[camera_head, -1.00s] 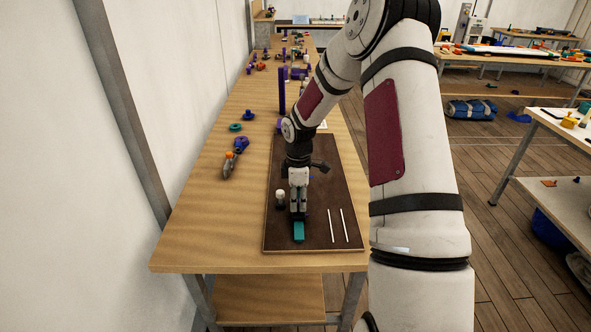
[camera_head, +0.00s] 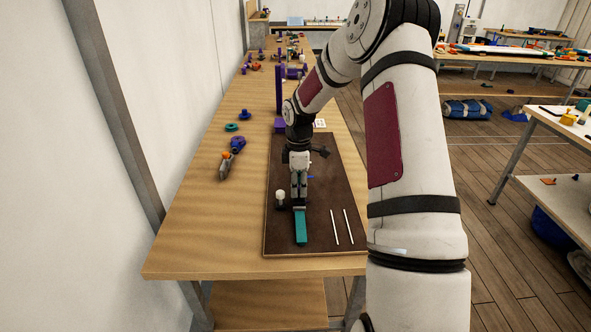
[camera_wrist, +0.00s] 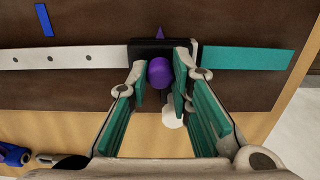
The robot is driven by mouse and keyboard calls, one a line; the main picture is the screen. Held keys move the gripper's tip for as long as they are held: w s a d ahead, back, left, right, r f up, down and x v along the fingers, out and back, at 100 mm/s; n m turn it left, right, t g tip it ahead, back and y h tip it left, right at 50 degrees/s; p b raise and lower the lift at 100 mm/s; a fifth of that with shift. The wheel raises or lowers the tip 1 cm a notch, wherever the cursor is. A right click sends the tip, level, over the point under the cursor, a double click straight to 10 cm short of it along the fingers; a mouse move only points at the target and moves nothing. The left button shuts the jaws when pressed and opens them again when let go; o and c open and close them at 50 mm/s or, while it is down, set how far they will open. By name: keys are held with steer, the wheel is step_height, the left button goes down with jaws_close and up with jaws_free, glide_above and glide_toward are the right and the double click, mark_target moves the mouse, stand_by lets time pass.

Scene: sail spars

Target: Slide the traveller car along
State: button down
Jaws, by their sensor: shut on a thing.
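The traveller car (camera_wrist: 147,47) is a dark block with a purple ball knob (camera_wrist: 159,72) and a small purple pointer (camera_wrist: 160,33). It sits across a straight track. In the wrist view, white track with holes (camera_wrist: 70,56) runs left of it and a teal stretch (camera_wrist: 248,58) runs right. My gripper (camera_wrist: 161,76) has its fingers on both sides of the knob and is shut on it. In the head view my gripper (camera_head: 299,204) hides the car, with the teal stretch (camera_head: 301,228) on the near side.
The track lies on a dark board (camera_head: 318,205) on a wooden bench. A white-topped post (camera_head: 280,197) stands close left of my gripper. Two white strips (camera_head: 341,227) lie right of it. A blue strip (camera_wrist: 43,20) lies beside the track. Several loose parts are farther back.

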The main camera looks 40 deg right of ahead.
steer(key=shift+w+d+r+b, duration=0.1)
steer(key=shift+w+d+b, duration=0.9)
steer(key=shift+w, duration=0.3)
steer(key=shift+w+d+f+b, duration=0.1)
steer(key=shift+w+d+b, duration=0.9)
steer(key=shift+w, duration=0.25)
steer(key=shift+w+d+r+b, duration=0.1)
steer(key=shift+w+d+b, duration=0.85)
steer(key=shift+w, duration=0.35)
steer(key=shift+a, duration=0.1)
steer(key=shift+w+d+b, duration=0.6)
steer(key=shift+w+b, duration=0.3)
steer(key=shift+b, duration=0.05)
steer(key=shift+w+d+b, duration=0.55)
steer(key=shift+w+b, duration=0.35)
steer(key=shift+b, duration=0.05)
steer(key=shift+w+d+b, duration=0.8)
steer(key=shift+w+b, duration=0.35)
steer(key=shift+w, duration=0.05)
steer(key=shift+w+d+b, duration=0.8)
steer(key=shift+w+b, duration=0.35)
steer(key=shift+b, duration=0.05)
steer(key=shift+w+d+b, duration=0.8)
steer(key=shift+w+b, duration=0.35)
steer(key=shift+w, duration=0.05)
steer(key=c, duration=1.4)
jaws_free()
steer(key=shift+o, duration=0.2)
step_height(320, 180, up, 7)
steer(key=shift+r, duration=0.2)
